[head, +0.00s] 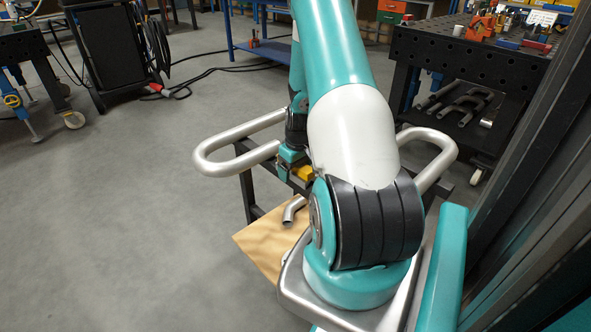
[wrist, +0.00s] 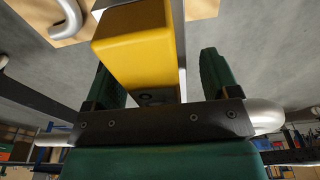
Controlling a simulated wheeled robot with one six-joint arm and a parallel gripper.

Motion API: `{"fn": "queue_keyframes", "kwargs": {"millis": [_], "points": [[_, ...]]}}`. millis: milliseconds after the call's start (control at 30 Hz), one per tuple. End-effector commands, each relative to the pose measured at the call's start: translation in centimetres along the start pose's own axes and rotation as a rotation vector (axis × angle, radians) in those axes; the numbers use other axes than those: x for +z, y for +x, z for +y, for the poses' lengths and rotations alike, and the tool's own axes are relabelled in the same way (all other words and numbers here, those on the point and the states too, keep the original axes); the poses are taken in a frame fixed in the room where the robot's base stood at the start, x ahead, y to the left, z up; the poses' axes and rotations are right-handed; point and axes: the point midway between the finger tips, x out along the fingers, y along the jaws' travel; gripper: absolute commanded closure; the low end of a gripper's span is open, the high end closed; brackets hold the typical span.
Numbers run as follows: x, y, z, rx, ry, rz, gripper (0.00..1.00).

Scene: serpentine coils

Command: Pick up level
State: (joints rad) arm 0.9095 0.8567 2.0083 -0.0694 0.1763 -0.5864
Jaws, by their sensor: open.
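The level is a yellow block. In the wrist view the level (wrist: 137,52) fills the upper middle, its long body lying between the two green fingers of my gripper (wrist: 165,80). The left finger is partly hidden behind it, and a gap shows between it and the right finger. The jaws are open; contact with the level cannot be made out. In the head view a small part of the level (head: 304,173) shows beside my gripper (head: 290,162), with my arm hiding much of the area.
A bent silver tube (head: 230,146) loops out to the left of my arm, and another loop (head: 437,150) shows to the right. A wooden board (head: 262,243) with a short bent pipe (head: 293,210) lies below. A dark workbench (head: 470,55) stands at the right; open floor lies left.

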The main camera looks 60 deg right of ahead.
Motion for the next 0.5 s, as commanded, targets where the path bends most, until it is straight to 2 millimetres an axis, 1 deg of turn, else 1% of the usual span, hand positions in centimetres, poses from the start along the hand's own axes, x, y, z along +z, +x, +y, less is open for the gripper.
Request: {"fn": "queue_keyframes", "kwargs": {"millis": [100,133,167,200,267,300,367,400,500], "points": [[-0.01,-0.05,0.01,0.0,0.0,0.0,0.19],[-0.01,-0.05,0.0,0.0,0.0,0.0,0.21],[-0.01,-0.06,0.01,0.0,0.0,0.0,0.28],[-0.01,-0.06,0.0,0.0,0.0,0.0,0.38],[-0.01,-0.06,0.0,0.0,0.0,0.0,0.51],[-0.01,-0.06,0.0,0.0,0.0,0.0,0.6],[0.0,-0.07,0.0,0.0,0.0,0.0,0.74],[0.0,-0.07,0.0,0.0,0.0,0.0,0.77],[-0.01,-0.09,0.0,0.0,0.0,0.0,0.77]]}}
